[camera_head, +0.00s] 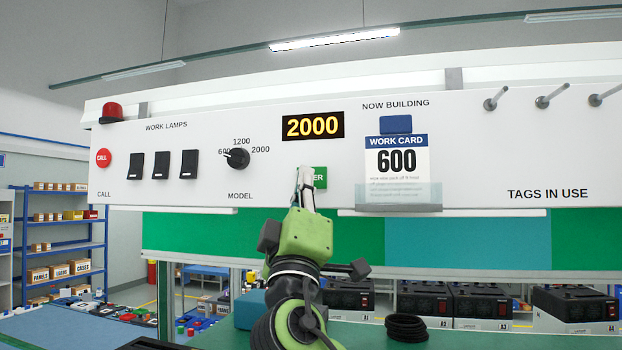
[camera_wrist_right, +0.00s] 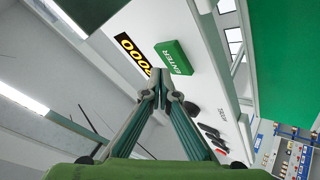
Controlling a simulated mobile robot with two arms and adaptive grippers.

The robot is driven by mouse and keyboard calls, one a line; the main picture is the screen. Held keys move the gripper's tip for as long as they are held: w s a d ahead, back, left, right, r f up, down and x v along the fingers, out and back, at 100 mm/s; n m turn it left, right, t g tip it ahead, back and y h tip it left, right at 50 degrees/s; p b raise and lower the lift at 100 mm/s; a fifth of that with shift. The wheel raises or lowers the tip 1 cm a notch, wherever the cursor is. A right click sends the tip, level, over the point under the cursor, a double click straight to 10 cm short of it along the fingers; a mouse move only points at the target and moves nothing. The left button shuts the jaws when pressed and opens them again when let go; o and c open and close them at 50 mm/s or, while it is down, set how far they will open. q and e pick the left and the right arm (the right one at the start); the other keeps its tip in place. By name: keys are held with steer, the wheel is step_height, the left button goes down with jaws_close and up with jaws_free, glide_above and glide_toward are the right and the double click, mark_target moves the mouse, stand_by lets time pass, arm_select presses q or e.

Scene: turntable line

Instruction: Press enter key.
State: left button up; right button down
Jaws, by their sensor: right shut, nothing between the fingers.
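The green enter key (camera_head: 320,177) is on the white panel below the display, its left part hidden behind my right gripper. In the wrist view the key (camera_wrist_right: 174,58) shows whole with the word ENTER, just beyond the fingertips. My right gripper (camera_head: 305,172) is shut and empty, pointing up at the panel in front of the key's left side. In the wrist view its fingertips (camera_wrist_right: 160,88) meet close to the key; I cannot tell whether they touch the panel. The display (camera_head: 313,126) reads 2000. My left gripper is not in view.
The panel (camera_head: 260,185) also carries a red call button (camera_head: 104,158), black lamp switches (camera_head: 162,164), a model dial (camera_head: 237,158), a work card (camera_head: 397,160) reading 600, and metal pegs (camera_head: 497,98) at the right. Black boxes (camera_head: 482,305) stand below.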

steer(key=shift+w, duration=0.15)
stand_by(0.3)
steer(key=shift+w+d, duration=0.15)
steer(key=shift+w, duration=0.1)
steer(key=shift+w+d+b, duration=0.15)
steer(key=shift+w+b, duration=0.25)
stand_by(0.7)
steer(key=shift+s, duration=0.1)
steer(key=shift+s+a+b, duration=0.25)
steer(key=shift+s+b, duration=0.15)
steer(key=shift+s, duration=0.25)
